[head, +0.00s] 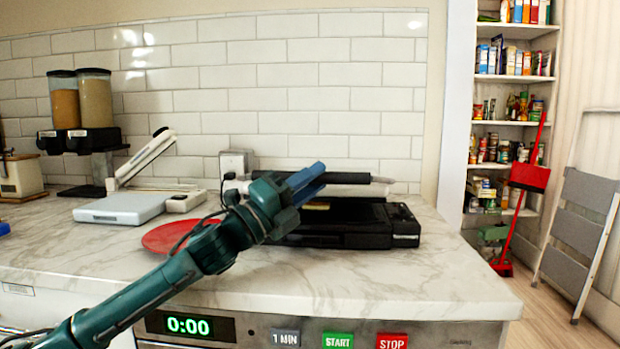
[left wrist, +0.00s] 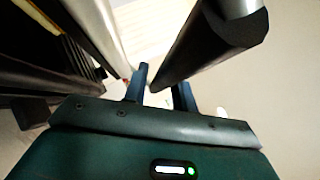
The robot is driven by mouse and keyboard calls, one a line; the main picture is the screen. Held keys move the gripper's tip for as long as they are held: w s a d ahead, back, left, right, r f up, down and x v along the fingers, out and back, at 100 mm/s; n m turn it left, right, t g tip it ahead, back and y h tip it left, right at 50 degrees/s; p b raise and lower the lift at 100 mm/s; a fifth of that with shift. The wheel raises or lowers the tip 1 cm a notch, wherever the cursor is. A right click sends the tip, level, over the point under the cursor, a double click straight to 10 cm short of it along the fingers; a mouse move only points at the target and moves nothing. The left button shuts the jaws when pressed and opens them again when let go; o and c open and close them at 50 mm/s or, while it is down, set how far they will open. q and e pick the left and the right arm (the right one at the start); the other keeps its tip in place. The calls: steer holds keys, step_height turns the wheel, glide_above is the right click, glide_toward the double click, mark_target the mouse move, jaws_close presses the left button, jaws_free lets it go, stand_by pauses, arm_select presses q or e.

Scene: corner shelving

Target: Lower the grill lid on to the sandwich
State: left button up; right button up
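The black grill (head: 345,232) sits on the marble counter, right of the red plate. Its lid (head: 352,188) is raised, seen nearly edge-on, with a long black handle (head: 345,165) along the top. A small yellowish strip, possibly the sandwich (head: 318,205), shows low in the grill, mostly hidden by my gripper. My left gripper (head: 312,180) is in front of the raised lid, near the handle. In the left wrist view its fingers (left wrist: 160,88) are apart, and the handle (left wrist: 210,42) reaches down to the gap between them. I cannot tell whether they touch. My right gripper is out of view.
A red plate (head: 180,236) lies left of the grill, partly behind my arm. A white scale-like device (head: 122,207) and dispensers (head: 80,98) stand further left. Free counter (head: 440,280) lies at the front right. A tiled wall (head: 300,90) stands close behind.

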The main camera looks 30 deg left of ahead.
arm_select(q)
steer(key=o, duration=0.3)
steer(key=shift+w+a, duration=0.1)
steer(key=shift+o, duration=0.2)
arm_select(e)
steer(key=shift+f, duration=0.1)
arm_select(q)
steer(key=shift+s+a+f+b, duration=0.3)
steer(key=shift+s+f+b, duration=0.05)
steer(key=shift+s+f, duration=0.15)
steer(key=b+v, duration=0.2)
steer(key=v, duration=0.4)
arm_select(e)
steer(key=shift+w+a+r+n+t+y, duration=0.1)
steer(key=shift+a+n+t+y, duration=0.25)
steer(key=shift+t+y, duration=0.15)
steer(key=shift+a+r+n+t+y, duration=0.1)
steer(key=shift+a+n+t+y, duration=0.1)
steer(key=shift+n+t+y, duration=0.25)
arm_select(q)
steer(key=shift+s+r, duration=0.15)
